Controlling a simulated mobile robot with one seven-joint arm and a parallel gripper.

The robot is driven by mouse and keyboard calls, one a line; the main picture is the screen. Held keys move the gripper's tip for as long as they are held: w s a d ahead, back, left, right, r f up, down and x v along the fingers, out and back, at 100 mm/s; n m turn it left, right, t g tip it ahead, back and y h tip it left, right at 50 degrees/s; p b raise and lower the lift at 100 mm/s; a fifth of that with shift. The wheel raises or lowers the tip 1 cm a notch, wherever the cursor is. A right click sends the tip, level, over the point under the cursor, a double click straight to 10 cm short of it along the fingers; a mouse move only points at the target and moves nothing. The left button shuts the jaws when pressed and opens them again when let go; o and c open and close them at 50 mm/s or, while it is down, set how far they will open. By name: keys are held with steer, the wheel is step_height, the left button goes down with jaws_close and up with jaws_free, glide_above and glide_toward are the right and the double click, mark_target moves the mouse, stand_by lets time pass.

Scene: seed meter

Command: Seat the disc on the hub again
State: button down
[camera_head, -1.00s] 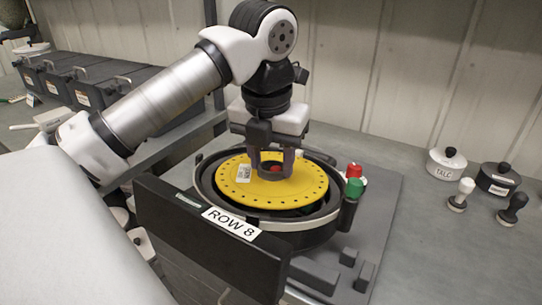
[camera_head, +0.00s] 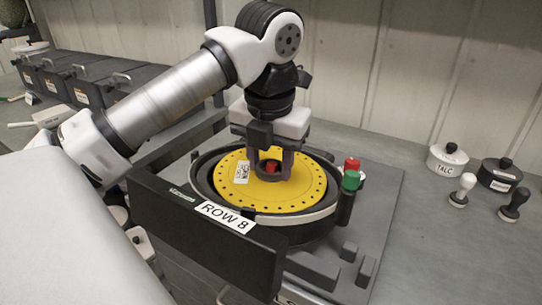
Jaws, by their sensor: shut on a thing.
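The yellow disc (camera_head: 222,184), with small holes around its edge and a white label (camera_head: 242,172), lies inside the round dark housing (camera_head: 323,204) of the seed meter. It looks about level and sits low within the housing rim. My gripper (camera_head: 271,170) points down over the disc's middle, with its fingers on either side of a dark centre piece with a red top (camera_head: 271,166). It is shut on the disc's centre. The hub is hidden under the disc, so I cannot tell whether the disc is fully down on it.
A dark panel marked ROW 8 (camera_head: 220,240) stands at the housing's front. Red and green knobs (camera_head: 351,172) rise at its right. A white TALC pot (camera_head: 447,160), a dark pot (camera_head: 498,175) and two stampers stand far right. Dark lidded boxes (camera_head: 80,80) are at back left.

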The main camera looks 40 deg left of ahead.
steer(key=shift+a+f, duration=0.1)
steer(key=shift+f, duration=0.1)
stand_by(0.4)
steer(key=shift+g+h+p, duration=0.4)
steer(key=shift+g+p, duration=0.4)
steer(key=shift+p, duration=0.45)
steer(key=shift+s+f+b, duration=0.1)
steer(key=shift+f+b, duration=0.15)
steer(key=shift+b, duration=0.05)
steer(key=shift+s+f, duration=0.1)
steer(key=shift+f, duration=0.2)
steer(key=shift+a, duration=0.1)
stand_by(0.5)
steer(key=shift+b, duration=0.4)
